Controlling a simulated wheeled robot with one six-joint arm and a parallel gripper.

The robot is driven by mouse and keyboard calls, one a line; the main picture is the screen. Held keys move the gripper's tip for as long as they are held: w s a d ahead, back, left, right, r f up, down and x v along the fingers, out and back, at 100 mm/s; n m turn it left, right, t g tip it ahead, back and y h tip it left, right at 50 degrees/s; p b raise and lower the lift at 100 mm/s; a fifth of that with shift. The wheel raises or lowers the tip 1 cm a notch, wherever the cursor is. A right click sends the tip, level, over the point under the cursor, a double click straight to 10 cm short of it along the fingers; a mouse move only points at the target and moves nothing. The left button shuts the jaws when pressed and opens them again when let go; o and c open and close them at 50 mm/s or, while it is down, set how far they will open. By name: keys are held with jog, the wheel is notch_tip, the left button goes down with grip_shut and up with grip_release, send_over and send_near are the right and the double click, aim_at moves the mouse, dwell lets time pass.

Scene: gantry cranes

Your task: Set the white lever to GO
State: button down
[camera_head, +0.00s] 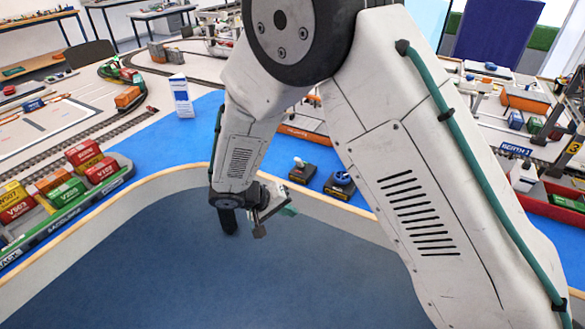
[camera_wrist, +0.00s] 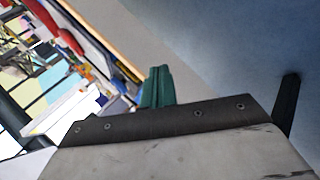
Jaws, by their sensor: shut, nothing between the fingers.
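The white lever (camera_head: 298,161) has a white knob on a small dark base, standing on the blue surface just beyond the curved wooden edge. A similar dark base with a blue lever (camera_head: 342,178) stands to its right. What the bases' labels say is too small to read, so I cannot tell the lever's setting. My gripper (camera_head: 276,218) is in front of and left of the white lever, apart from it, over the floor side of the edge. It is shut and empty. A teal part of it shows in the wrist view (camera_wrist: 157,87); I cannot pick out the white lever there.
A blue-and-white carton (camera_head: 181,95) stands behind on the left. A boat with several coloured containers (camera_head: 70,190) lies at left. An orange-sided vessel (camera_head: 305,135) is behind the levers. A red-hulled ship (camera_head: 550,203) lies at right. The floor in front is clear.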

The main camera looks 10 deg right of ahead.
jog(key=w+a+r+n+t, duration=0.1)
jog(key=n+t, duration=0.3)
jog(key=n, duration=0.9)
jog(key=w+a+r+n+t, duration=0.2)
jog(key=w+a+n+t, duration=0.1)
jog(key=n, duration=1.1)
jog(key=shift+a+r+n+t, duration=0.3)
jog(key=shift+a+t, duration=0.15)
jog(key=shift+t, duration=0.45)
send_near(299, 164)
notch_tip(299, 164, down, 3)
jog(key=w, duration=0.1)
jog(key=w+d, duration=0.1)
jog(key=w+d+r, duration=0.1)
jog(key=shift+w+d, duration=0.3)
jog(key=shift+w, duration=0.05)
jog(key=shift+w+d+r, duration=0.25)
jog(key=shift+w+r, duration=0.05)
jog(key=shift+w, duration=0.05)
